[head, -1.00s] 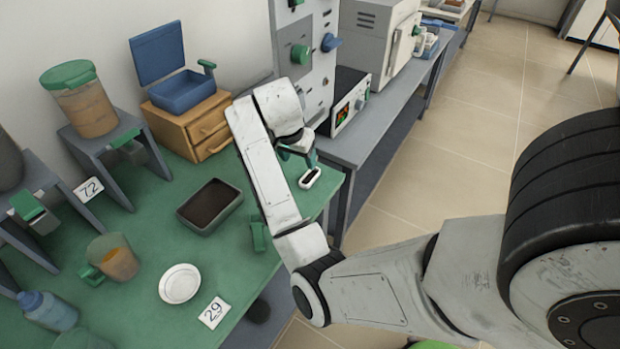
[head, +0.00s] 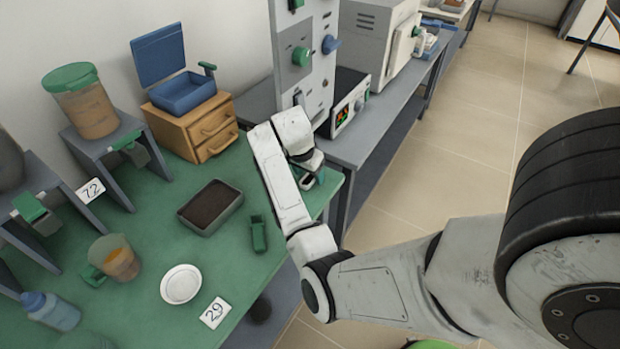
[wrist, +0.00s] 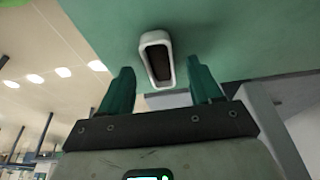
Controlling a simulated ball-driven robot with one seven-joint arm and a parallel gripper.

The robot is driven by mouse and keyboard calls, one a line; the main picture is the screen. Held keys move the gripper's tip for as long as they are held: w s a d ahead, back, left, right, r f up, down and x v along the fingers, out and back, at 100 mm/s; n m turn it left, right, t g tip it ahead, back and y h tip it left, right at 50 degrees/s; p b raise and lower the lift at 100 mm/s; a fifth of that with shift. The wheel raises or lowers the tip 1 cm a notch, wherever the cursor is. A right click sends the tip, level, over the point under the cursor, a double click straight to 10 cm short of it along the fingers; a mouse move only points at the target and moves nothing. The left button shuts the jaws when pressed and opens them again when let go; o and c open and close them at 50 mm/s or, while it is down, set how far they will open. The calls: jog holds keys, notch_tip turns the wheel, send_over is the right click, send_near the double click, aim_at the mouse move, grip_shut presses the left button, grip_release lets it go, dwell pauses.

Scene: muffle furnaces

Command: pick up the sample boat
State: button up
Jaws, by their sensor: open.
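The sample boat (wrist: 158,60) is a small white oblong dish with dark contents. In the wrist view it lies on the green table top (wrist: 235,40), near the table's edge. My gripper (wrist: 160,66) is open, with one green finger on each side of the boat's near end in that view. I see gaps between the boat and both fingers. In the head view the boat (head: 308,181) shows only in part, at the table's right end, under my gripper (head: 313,172), which hides the rest of it.
A dark-filled tray (head: 184,212), a green scoop (head: 258,234) and a white dish (head: 181,284) stand left of my arm. A wooden drawer box (head: 170,125) is behind. The grey bench (head: 370,145) with a furnace (head: 365,50) lies beyond the table's right end.

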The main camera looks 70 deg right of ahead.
jog(key=shift+d+f, duration=0.2)
jog(key=shift+f, duration=0.4)
jog(key=shift+c, duration=0.5)
grip_shut()
